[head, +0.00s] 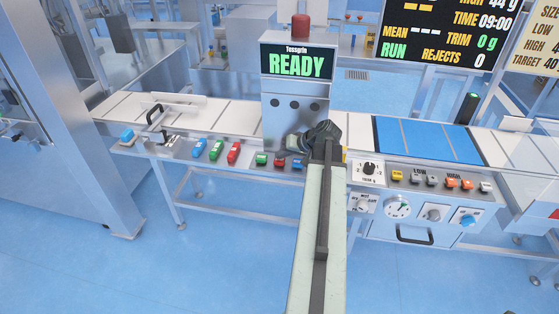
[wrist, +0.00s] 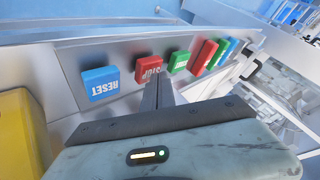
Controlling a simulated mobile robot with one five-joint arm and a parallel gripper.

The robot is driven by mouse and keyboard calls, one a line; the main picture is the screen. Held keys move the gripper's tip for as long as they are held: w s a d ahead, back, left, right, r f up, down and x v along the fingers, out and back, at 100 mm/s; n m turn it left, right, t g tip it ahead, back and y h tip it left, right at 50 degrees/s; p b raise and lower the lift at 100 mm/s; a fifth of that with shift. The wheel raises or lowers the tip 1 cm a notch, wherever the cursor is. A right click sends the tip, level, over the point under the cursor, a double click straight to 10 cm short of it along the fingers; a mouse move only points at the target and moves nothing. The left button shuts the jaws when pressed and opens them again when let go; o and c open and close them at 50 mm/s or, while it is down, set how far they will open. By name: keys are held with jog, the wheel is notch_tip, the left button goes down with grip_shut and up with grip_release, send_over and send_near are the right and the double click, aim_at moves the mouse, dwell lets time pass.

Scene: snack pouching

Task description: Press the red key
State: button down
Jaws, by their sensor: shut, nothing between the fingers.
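A red key (head: 280,162) sits on the sloped panel between a green key (head: 261,159) and a blue key (head: 298,163). In the wrist view the red key (wrist: 149,68) has upside-down white lettering, between the blue RESET key (wrist: 100,83) and the green key (wrist: 180,62). My gripper (wrist: 158,84) is shut and empty, its fingertips close by the red key's lower edge in that picture. I cannot tell whether they touch. My gripper (head: 291,147) also shows in the head view.
Farther left are a larger red switch (head: 234,152), a green switch (head: 216,150) and a blue switch (head: 198,147). The READY display (head: 297,64) stands behind the panel. A yellow block (wrist: 18,135) is at the wrist view's left edge. A knob panel (head: 400,209) is at right.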

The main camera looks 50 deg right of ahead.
aim_at(282, 161)
jog(key=shift+f, duration=0.3)
jog(key=shift+r, duration=0.1)
dwell(0.3)
jog(key=shift+r+p, duration=0.75)
jog(key=shift+r, duration=0.1)
notch_tip(282, 161, up, 5)
jog(key=p, duration=0.5)
jog(key=shift+r, duration=0.1)
